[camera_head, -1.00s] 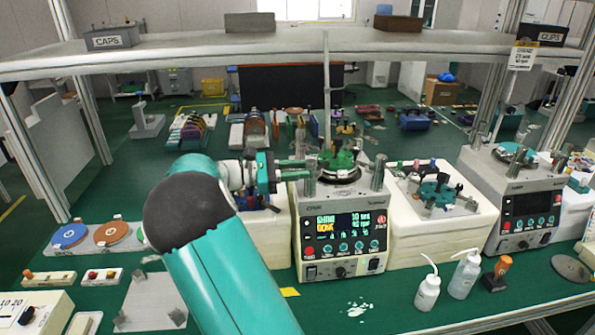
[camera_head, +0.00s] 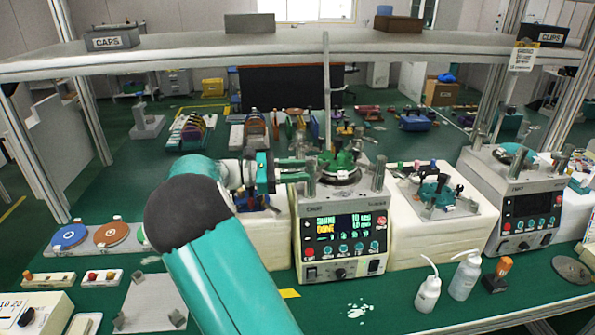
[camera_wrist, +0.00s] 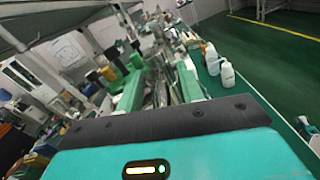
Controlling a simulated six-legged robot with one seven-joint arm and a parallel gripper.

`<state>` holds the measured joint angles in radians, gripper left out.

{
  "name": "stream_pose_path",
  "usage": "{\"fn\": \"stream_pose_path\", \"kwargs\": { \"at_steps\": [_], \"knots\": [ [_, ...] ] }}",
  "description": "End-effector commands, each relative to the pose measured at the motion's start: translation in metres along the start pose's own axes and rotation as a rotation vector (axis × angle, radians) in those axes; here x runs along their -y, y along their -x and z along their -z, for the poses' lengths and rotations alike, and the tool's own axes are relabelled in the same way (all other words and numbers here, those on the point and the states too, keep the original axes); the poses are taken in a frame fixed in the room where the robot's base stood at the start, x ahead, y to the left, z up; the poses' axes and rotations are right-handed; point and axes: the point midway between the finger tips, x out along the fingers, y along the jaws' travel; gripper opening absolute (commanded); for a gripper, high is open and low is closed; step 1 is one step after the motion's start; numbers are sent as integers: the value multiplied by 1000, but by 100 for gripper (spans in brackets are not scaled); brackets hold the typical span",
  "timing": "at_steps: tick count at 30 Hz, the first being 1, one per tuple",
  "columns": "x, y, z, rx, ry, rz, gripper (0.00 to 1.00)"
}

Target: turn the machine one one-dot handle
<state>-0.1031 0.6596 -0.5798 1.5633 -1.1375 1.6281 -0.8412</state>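Machine one, taken to be the middle grey lapping machine (camera_head: 343,225) with a lit display, stands on a white block at the centre of the bench. On its top is a round plate with green parts (camera_head: 339,162) and metal posts around it. Dot marks are too small to read, so I cannot tell which part is the one-dot handle. My gripper (camera_head: 300,169) reaches in from the left at the height of the plate. Its two teal fingers are apart. In the wrist view my gripper (camera_wrist: 160,90) shows grey metal beyond or between the fingers; contact cannot be told.
A second machine (camera_head: 522,200) stands at the right. A white block with a teal fixture (camera_head: 437,195) lies between them. White bottles (camera_head: 428,292) stand in front right. A shelf (camera_head: 200,50) spans above. A vertical rod (camera_head: 327,95) rises behind the middle machine.

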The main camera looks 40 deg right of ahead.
Motion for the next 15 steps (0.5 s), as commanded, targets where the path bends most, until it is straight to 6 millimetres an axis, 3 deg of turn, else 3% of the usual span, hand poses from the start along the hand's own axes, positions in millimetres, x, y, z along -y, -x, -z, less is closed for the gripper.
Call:
{"fn": "stream_pose_path", "kwargs": {
  "at_steps": [5,15],
  "knots": [
    [0,24,0,-2,0,-4,37],
    [0,99,0,0,-1,-4,37]
  ]
}}
